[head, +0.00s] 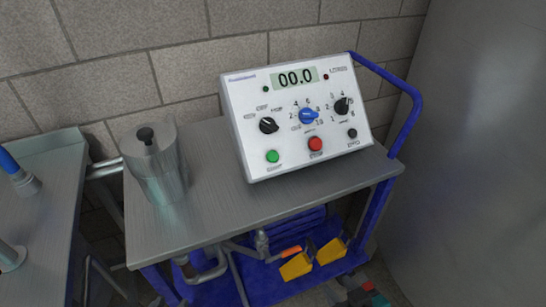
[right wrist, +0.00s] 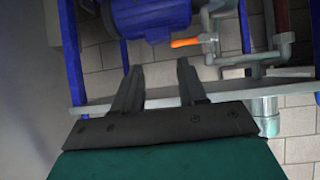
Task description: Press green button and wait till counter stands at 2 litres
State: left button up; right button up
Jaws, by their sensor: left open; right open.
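A white control box (head: 300,125) stands on a grey metal cart top. Its counter display (head: 295,78) reads 00.0. The green button (head: 272,156) is at the lower left of its sloped face, uncovered. A red button (head: 315,144) is to its right. Black and blue knobs sit above the buttons. My right gripper (right wrist: 155,68) is open and empty in the right wrist view, below the cart top and apart from the box. A dark and teal part at the bottom edge of the head view looks like mine. My left gripper is not in view.
A blue rail (head: 400,85) rises at the right. Below are pipes, a blue motor (right wrist: 148,18) and yellow wedges (head: 296,267). The cart top before the box is clear.

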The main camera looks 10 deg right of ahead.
jog(key=shift+c, duration=0.2)
grip_shut()
dwell(1.6)
